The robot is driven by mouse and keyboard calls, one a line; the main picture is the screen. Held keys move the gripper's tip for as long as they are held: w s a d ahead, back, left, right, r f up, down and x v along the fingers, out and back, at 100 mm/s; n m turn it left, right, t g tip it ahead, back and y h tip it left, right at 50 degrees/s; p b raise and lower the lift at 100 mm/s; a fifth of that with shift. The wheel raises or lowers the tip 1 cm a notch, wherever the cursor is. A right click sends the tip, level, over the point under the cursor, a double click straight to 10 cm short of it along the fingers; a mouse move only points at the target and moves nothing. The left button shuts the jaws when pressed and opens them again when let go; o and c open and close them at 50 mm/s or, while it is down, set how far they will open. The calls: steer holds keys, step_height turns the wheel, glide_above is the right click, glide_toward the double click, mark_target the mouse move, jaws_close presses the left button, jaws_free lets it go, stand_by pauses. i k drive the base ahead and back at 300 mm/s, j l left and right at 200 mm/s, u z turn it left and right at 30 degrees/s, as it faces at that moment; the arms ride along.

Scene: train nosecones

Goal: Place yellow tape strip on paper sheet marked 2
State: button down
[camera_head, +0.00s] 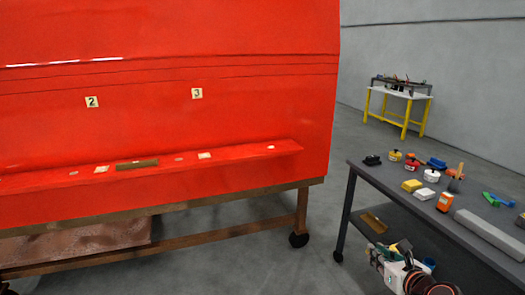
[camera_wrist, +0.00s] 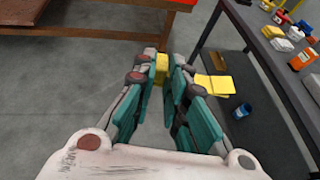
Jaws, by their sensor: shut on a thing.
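The fingers hide part of the strip. In the head view my gripper (camera_head: 388,250) is low at the right, beside the dark cart and well apart from the sheet.
A paper sheet marked 3 (camera_head: 197,93) is right of sheet 2. A red ledge (camera_head: 230,155) with small pieces juts out below them. The dark cart (camera_head: 352,180) carries several tools and tins; its lower shelf holds a yellow item (camera_wrist: 213,85) and a blue cup (camera_wrist: 242,111). Grey floor lies between.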

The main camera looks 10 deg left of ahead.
mark_target(126, 165)
steer(key=i+j+z, duration=0.1)
steer(key=j+z, duration=0.3)
steer(key=j, duration=3.7)
steer(key=k+j+z, duration=0.1)
steer(key=j, duration=0.3)
steer(key=k+j, duration=0.15)
steer(key=j, duration=0.3)
steer(key=j+z, duration=0.1)
steer(key=j, duration=0.3)
steer(key=k+j, duration=0.15)
steer(key=j, duration=0.25)
steer(key=k+j+z, duration=0.1)
steer(key=j, duration=0.3)
steer(key=k+j, duration=0.15)
steer(key=j, duration=0.25)
steer(key=z, duration=0.05)
